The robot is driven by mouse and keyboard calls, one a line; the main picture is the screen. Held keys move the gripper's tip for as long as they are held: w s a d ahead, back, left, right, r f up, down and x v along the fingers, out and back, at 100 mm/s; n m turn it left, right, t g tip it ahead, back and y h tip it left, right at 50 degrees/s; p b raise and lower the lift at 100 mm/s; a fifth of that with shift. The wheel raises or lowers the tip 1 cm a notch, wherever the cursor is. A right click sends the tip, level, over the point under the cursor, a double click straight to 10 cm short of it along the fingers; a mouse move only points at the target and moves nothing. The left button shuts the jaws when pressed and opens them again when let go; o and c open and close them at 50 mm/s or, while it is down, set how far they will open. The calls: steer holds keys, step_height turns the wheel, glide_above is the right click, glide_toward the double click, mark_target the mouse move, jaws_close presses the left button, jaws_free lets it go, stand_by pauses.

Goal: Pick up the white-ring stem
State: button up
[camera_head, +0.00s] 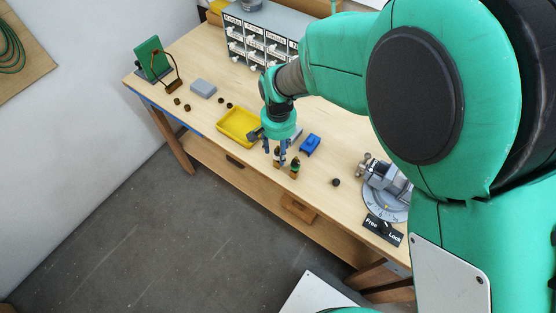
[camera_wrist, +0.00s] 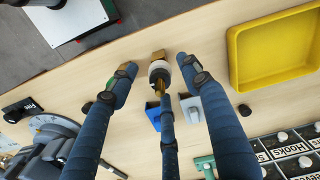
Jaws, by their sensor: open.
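The white-ring stem (camera_wrist: 158,72) shows in the wrist view as a dark stem with a white ring and a brass-coloured block at one end. It lies between the fingers of my gripper (camera_wrist: 155,78), which is open around it. I cannot tell whether any finger touches it. In the head view my gripper (camera_head: 275,151) hangs fingers down over the bench's front part, and the stem (camera_head: 277,161) is partly hidden by the fingers. A similar stem with a green ring (camera_head: 295,166) stands just right of it; in the wrist view my left finger mostly covers it.
A yellow tray (camera_head: 239,139) lies left of my gripper. A blue holder (camera_head: 310,144) is behind and right. A grey turntable fixture (camera_head: 385,190) with a Free/Lock sign (camera_head: 382,229) stands farther right. Labelled drawers (camera_head: 262,35) stand at the back. Small dark knobs lie about.

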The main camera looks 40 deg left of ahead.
mark_target(278, 158)
steer(key=shift+s+f, duration=0.1)
steer(key=shift+f, duration=2.5)
jaws_close()
